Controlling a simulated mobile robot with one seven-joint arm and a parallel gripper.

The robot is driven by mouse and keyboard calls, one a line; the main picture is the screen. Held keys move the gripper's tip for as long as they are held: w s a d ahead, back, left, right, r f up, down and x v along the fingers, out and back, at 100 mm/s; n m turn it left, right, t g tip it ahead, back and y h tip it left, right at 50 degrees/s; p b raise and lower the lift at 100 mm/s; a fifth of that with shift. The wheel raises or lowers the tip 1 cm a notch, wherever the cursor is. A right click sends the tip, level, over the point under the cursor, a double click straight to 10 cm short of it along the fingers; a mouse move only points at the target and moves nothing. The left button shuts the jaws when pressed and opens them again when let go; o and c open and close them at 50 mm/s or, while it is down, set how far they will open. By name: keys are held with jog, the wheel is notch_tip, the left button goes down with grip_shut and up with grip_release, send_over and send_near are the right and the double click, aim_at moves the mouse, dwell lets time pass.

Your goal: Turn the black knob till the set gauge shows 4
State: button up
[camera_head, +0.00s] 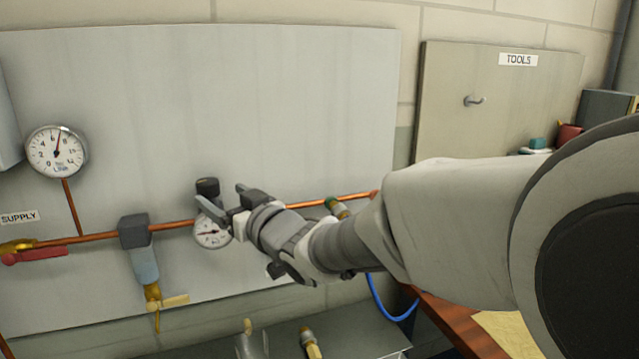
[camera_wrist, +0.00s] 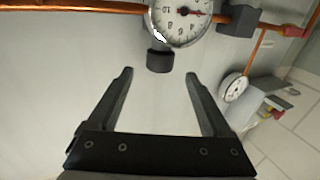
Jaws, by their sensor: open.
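The black knob (camera_head: 207,187) sits on top of the regulator on the copper pipe; it also shows in the wrist view (camera_wrist: 159,60). The set gauge (camera_head: 212,232), round and white, is just below the knob in the head view and partly cut off in the wrist view (camera_wrist: 181,14). Its red needle shows, but I cannot read its value surely. My gripper (camera_wrist: 159,74) is open and empty. In the wrist view the knob lies just past the fingertips, centred between their lines, apparently apart from them. In the head view the gripper is right beside the knob.
A line gauge (camera_head: 57,151) is at the left, its needle pointing nearly up. A grey filter (camera_head: 140,245) hangs from the copper pipe (camera_head: 175,226) left of the regulator. A red-handled supply valve (camera_head: 35,256) is farther left. The panel (camera_head: 230,100) above the knob is clear.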

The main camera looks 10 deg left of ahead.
aim_at(213, 190)
jog(key=shift+x, duration=2.4)
grip_shut()
